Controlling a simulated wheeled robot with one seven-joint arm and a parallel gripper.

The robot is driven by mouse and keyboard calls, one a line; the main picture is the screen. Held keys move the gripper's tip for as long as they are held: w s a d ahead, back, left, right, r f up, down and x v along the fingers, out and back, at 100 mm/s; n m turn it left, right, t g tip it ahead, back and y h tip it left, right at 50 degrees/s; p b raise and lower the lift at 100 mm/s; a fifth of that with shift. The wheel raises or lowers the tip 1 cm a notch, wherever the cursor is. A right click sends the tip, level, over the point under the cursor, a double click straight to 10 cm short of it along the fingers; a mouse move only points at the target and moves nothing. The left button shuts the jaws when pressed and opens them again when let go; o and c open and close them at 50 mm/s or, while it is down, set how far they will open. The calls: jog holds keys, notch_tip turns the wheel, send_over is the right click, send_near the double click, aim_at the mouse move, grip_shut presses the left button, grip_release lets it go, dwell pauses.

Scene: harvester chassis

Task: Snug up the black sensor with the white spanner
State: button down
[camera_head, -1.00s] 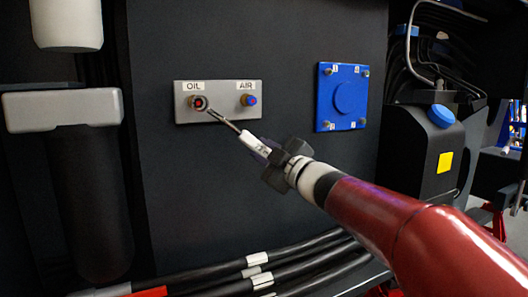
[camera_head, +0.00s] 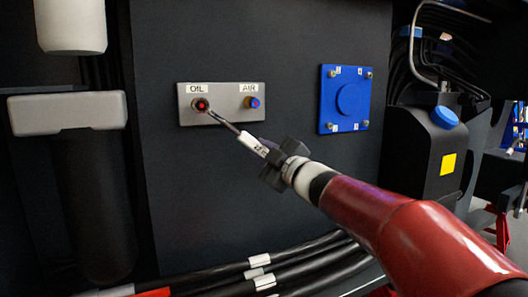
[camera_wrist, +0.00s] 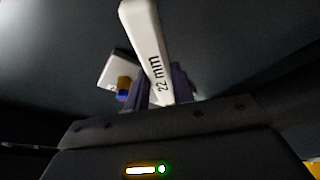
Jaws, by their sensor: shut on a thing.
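The black sensor (camera_head: 201,105), dark with a red centre, sits in the grey plate (camera_head: 222,118) under the OIL label. The white spanner (camera_head: 253,143) slants up and left from my gripper (camera_head: 271,157), its slim metal end close beside the black sensor's lower right. I cannot tell whether the spanner's jaw touches or surrounds the sensor. My gripper is shut on the spanner's handle. In the wrist view the spanner (camera_wrist: 148,45) reads "22 mm" and stands between my gripper's fingers (camera_wrist: 165,88). The black sensor is hidden there.
A brass, blue-centred fitting (camera_head: 251,102) sits under AIR on the same plate. A blue cover (camera_head: 345,98) is bolted to the wall at right. A grey-topped filter (camera_head: 67,111) stands at left. Thick black hoses (camera_head: 300,262) run below. The wall beneath the plate is clear.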

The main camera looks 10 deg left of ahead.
dwell(0.3)
jog(key=shift+s+a+f+m+t+b, duration=0.25)
jog(key=shift+a+f+m+b, duration=0.25)
jog(key=shift+b, duration=0.35)
jog(key=shift+s+a+f+m+t+b, duration=0.15)
jog(key=shift+s+a+f+m+b, duration=0.2)
jog(key=shift+f+m+b, duration=0.35)
jog(key=shift+a+r, duration=0.1)
jog(key=shift+s+a+f+m+t+b, duration=0.2)
jog(key=shift+s+a+f+m+b, duration=0.25)
jog(key=shift+b, duration=0.45)
jog(key=shift+s+a+f+m+t+b, duration=0.25)
jog(key=shift+a+m+b, duration=0.3)
jog(key=shift+m+b, duration=0.3)
jog(key=shift+w, duration=0.1)
